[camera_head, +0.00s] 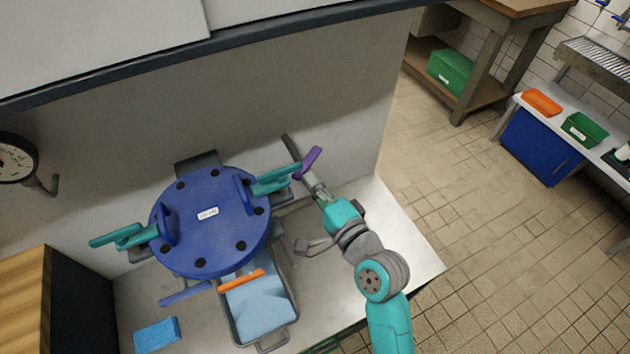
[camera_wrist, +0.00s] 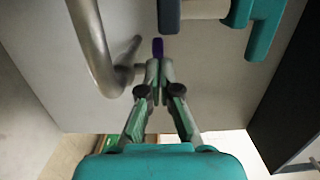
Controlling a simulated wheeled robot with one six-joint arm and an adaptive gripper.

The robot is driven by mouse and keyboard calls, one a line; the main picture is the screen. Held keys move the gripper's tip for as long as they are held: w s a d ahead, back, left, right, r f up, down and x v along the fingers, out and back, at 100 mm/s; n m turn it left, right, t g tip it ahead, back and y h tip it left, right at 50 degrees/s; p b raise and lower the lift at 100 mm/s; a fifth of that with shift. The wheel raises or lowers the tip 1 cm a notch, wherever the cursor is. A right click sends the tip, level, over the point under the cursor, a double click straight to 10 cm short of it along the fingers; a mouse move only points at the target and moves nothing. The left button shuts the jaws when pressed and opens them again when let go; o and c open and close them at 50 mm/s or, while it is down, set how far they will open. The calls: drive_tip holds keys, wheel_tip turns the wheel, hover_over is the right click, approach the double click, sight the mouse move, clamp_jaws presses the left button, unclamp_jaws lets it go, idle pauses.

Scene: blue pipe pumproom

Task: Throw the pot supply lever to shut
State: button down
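A purple lever (camera_head: 309,162) stands at the wall end of the bench, right of the blue round vessel (camera_head: 215,232). No readable label shows which lever is the pot supply. My gripper (camera_head: 311,180) is at the purple lever. In the wrist view the fingertips (camera_wrist: 159,68) are drawn close together, with the purple lever (camera_wrist: 157,47) edge-on between them and its end showing beyond. The fingers appear shut on it, though the contact is partly hidden. Teal levers sit on the vessel's right (camera_head: 275,181) and left (camera_head: 125,237).
A grey pipe (camera_wrist: 92,45) bends close to the left of my fingers. A tray (camera_head: 292,312) and blue sponge (camera_head: 157,335) are on the bench. The bench's right end is clear.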

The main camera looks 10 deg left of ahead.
sight(293, 178)
drive_tip(key=shift+s+a, duration=0.15)
drive_tip(key=shift+a, duration=1.65)
drive_tip(key=shift+d, duration=0.1)
drive_tip(key=v, duration=1.1)
drive_tip(key=shift+s+d, duration=0.25)
drive_tip(key=shift+s, duration=0.05)
